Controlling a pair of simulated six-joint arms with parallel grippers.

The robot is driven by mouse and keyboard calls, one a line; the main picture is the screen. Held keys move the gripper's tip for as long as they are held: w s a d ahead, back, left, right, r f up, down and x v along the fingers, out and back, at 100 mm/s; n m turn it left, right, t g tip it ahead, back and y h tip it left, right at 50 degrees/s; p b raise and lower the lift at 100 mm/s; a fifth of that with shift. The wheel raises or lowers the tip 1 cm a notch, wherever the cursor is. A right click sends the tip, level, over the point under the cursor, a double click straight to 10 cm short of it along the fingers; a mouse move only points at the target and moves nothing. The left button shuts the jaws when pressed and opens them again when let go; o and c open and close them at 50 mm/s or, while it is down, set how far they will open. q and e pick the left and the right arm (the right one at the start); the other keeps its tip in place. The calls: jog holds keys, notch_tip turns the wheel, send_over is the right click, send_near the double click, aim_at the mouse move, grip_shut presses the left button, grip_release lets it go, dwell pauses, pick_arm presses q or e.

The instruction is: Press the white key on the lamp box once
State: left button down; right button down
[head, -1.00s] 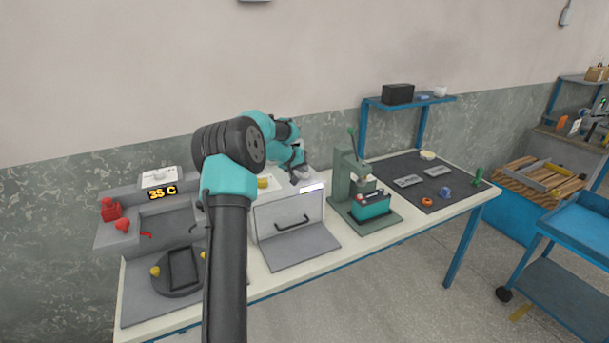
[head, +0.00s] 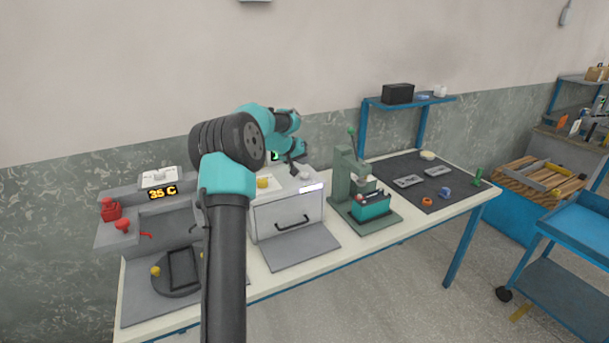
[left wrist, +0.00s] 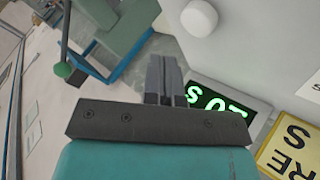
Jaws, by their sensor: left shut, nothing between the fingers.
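The lamp box (head: 286,222) is a light grey box with a dark handle and a bright white strip (head: 312,188) along its upper front edge. The white key (head: 305,176) is a small round knob on its top; it also shows in the left wrist view (left wrist: 199,17). My left gripper (head: 294,170) is shut and empty, above the box top and just left of the key, apart from it. In the left wrist view its fingers (left wrist: 164,72) point toward the box top beside a green-lit display (left wrist: 221,103). My right gripper is not in view.
A green lever press (head: 350,185) with a teal battery (head: 373,205) stands right of the box. A grey station (head: 165,222) with a 35 C display and red knobs is at left. A dark mat (head: 405,165) holds small parts. A yellow label (left wrist: 290,148) lies by the display.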

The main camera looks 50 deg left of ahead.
aim_at(303, 173)
pick_arm(q)
jog(key=shift+r, duration=1.6)
